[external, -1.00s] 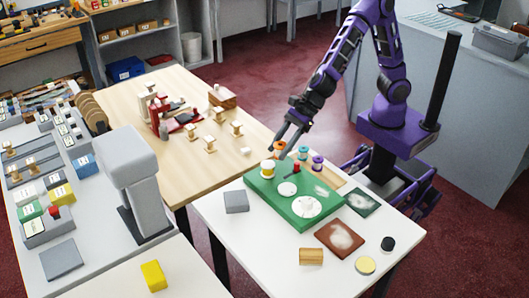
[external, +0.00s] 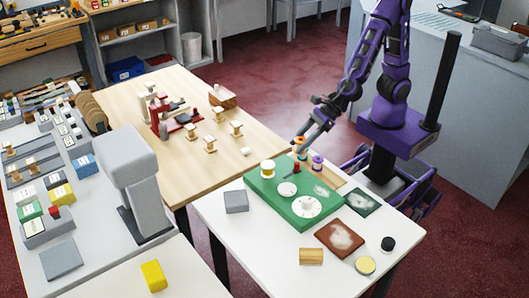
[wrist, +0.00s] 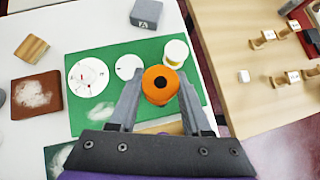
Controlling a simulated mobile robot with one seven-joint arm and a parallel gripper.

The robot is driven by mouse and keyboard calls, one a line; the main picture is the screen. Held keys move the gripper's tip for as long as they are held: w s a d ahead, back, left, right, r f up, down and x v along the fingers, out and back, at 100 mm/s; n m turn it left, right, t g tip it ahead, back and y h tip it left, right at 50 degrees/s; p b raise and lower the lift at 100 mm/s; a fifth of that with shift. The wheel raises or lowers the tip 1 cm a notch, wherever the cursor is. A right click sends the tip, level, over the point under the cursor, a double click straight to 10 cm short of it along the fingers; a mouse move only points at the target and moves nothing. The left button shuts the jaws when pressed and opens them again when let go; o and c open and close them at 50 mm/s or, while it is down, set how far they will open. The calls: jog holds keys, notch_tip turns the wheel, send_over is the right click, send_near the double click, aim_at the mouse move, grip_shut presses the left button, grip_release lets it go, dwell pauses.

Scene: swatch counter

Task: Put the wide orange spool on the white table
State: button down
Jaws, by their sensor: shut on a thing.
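The orange spool (wrist: 161,85) has a wide orange top with a dark centre hole. It sits between the two fingers of my gripper (wrist: 160,92) in the wrist view, which are shut on it. In the external view the orange spool (external: 300,141) is at my gripper (external: 303,139), above the rear edge of the green board and apparently lifted. The white table (external: 235,262) carries the green board (external: 268,200) and has bare white surface around it. The underside of the spool is hidden.
On the board are a yellow-and-white spool (external: 268,168) and white discs (external: 307,206). A purple spool (external: 317,161) stands behind.

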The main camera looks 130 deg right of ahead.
jog(key=n+y, duration=0.1)
jog(key=n, duration=0.1)
send_over(257, 219)
jog(key=s, duration=0.4)
notch_tip(257, 219, down, 2)
jog(key=f+b, duration=0.1)
jog(key=f, duration=0.1)
jog(key=f+b, duration=0.1)
jog(key=f, duration=0.1)
jog(key=f+b, duration=0.1)
jog(key=f, duration=0.1)
jog(key=shift+w+a, duration=0.2)
jog(key=shift+w, duration=0.1)
jog(key=shift+f+b, duration=1)
jog(key=shift+f, duration=1.2)
jog(key=shift+f, duration=0.1)
jog(key=shift+f+b, duration=0.15)
jog(key=shift+b, duration=0.15)
jog(key=shift+c, duration=1.8)
grip_release()
jog(key=shift+r, duration=0.2)
